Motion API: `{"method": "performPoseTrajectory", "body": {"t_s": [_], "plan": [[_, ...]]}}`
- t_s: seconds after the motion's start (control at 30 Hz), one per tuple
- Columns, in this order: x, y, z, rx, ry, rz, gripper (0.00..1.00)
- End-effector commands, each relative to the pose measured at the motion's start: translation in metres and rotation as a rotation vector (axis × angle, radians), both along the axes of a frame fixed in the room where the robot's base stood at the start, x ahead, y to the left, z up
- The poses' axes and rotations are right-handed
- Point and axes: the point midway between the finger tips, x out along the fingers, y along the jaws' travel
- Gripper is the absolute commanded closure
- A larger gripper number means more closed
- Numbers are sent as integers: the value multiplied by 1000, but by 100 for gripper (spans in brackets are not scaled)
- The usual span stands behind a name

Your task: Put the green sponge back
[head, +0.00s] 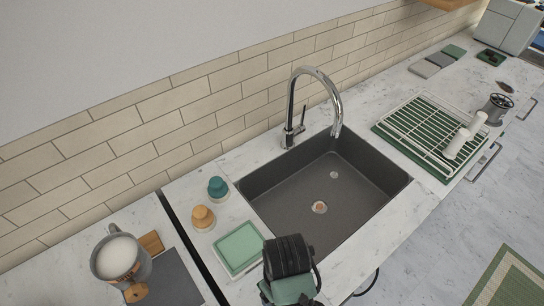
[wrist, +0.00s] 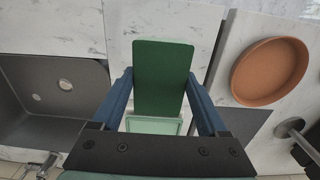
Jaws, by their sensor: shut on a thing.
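The green sponge (wrist: 163,70) is a flat dark green slab in the wrist view. My gripper (wrist: 160,84) is shut on it, with one blue finger at each side edge. A pale green tray (wrist: 153,126) shows below and partly behind the sponge in the wrist view. In the head view the tray (head: 223,263) lies on the counter left of the sink, and the dark body of my gripper is just right of it. The sponge and the fingertips cannot be made out in the head view. I cannot tell the sponge's height above the counter.
The grey sink (head: 330,190) with its tall faucet (head: 291,110) is right of the tray. A teal-topped bottle (head: 217,188) and a wooden-topped one (head: 203,217) stand behind the tray. A pitcher (head: 125,275) is at left. A round terracotta dish (wrist: 270,70) is near the sponge.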

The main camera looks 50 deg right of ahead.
Motion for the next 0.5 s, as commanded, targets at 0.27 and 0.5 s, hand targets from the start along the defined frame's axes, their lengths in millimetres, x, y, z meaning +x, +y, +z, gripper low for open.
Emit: {"method": "performPoseTrajectory", "body": {"t_s": [0.27,0.5], "plan": [[-1,0,-39,1,2,0,76],[-1,1,-71,1,2,0,76]]}}
